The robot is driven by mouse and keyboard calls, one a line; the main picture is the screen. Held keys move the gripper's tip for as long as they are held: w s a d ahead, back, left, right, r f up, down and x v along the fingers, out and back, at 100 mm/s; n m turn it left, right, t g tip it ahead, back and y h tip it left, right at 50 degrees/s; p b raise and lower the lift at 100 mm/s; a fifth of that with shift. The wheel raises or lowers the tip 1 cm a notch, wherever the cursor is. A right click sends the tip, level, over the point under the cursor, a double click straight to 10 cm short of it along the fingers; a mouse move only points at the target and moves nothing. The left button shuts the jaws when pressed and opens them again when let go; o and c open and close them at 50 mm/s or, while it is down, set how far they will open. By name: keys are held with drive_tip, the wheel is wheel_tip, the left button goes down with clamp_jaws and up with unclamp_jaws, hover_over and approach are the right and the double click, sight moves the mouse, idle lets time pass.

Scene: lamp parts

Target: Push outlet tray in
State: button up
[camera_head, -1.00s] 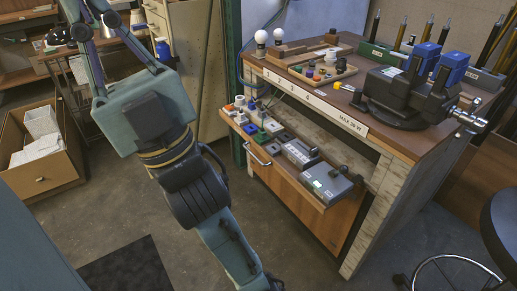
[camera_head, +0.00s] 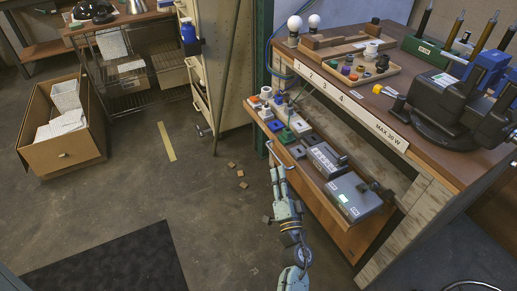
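The outlet tray (camera_head: 318,213) is a wooden pull-out shelf that sticks out from under the workbench top. Small coloured parts and sockets stand at its far end, and grey boxes (camera_head: 352,198) with small panels sit at its near end. A metal handle (camera_head: 281,158) is on its front. My gripper (camera_head: 276,176) is at the tray's front, close to the handle. I cannot tell whether it touches the handle. Its fingers are too small and overlapped to show if they are open or shut.
The workbench top (camera_head: 345,92) above the tray holds bulbs, a parts board and a dark vise-like device (camera_head: 450,105). A cardboard box (camera_head: 62,135) stands at the left. Small brown scraps lie on the floor near the tray. The floor left of my arm is mostly clear.

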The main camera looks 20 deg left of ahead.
sight(276, 155)
drive_tip(key=shift+m+g, duration=0.3)
drive_tip(key=w+a, duration=0.1)
drive_tip(key=w, duration=0.1)
drive_tip(key=w+a, duration=0.2)
drive_tip(key=w, duration=0.1)
drive_tip(key=w+a+f, duration=0.1)
drive_tip(key=w+a, duration=0.1)
drive_tip(key=w, duration=0.1)
drive_tip(key=shift+w+a, duration=0.1)
drive_tip(key=shift+w, duration=0.1)
drive_tip(key=shift+c, duration=0.4)
clamp_jaws()
